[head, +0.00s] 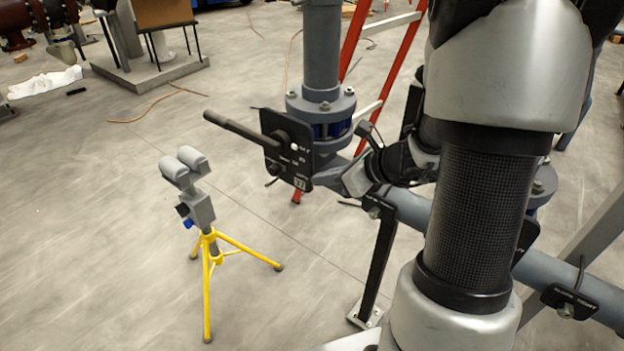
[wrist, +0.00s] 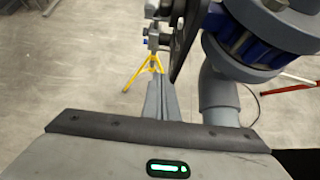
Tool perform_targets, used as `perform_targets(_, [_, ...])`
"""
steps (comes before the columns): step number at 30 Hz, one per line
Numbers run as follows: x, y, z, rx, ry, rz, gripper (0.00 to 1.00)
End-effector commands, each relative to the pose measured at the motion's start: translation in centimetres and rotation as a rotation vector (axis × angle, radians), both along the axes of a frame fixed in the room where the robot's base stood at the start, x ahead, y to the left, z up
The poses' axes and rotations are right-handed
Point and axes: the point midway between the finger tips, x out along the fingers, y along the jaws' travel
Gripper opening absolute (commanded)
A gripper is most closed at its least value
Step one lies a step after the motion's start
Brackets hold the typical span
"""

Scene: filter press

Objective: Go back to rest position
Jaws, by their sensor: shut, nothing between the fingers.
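My gripper (wrist: 161,82) shows in the wrist view as two grey fingers closed together, with nothing between them. In the head view my gripper (head: 329,178) is just right of the black plate of a valve (head: 288,150) and close to the grey pipework. I cannot tell from these views whether it touches the plate or pipe. The valve's dark lever (head: 238,130) sticks out to the left. In the wrist view the black plate (wrist: 188,38) stands just right of the fingers. My arm hides part of the pipework on the right.
A yellow tripod stand (head: 209,255) with grey rollers on top is left of the valve. A grey vertical pipe (head: 321,45) rises above the flange. A red ladder (head: 400,75) stands behind. Open concrete floor (head: 90,220) lies to the left.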

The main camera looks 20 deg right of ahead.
Motion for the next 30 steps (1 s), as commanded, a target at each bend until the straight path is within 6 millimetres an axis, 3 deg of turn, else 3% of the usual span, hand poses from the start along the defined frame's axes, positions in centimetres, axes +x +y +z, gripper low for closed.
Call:
perform_targets(19, [-0.6,0.2,0.9,-0.014,-0.010,0.026,0.00])
perform_targets(23, [-1.9,3.4,4.0,-0.120,-0.088,0.217,0.00])
perform_targets(27, [-6.4,9.0,9.4,-0.390,-0.266,0.644,0.00])
perform_targets(30, [-10.8,11.6,12.1,-0.633,-0.403,0.978,0.00])
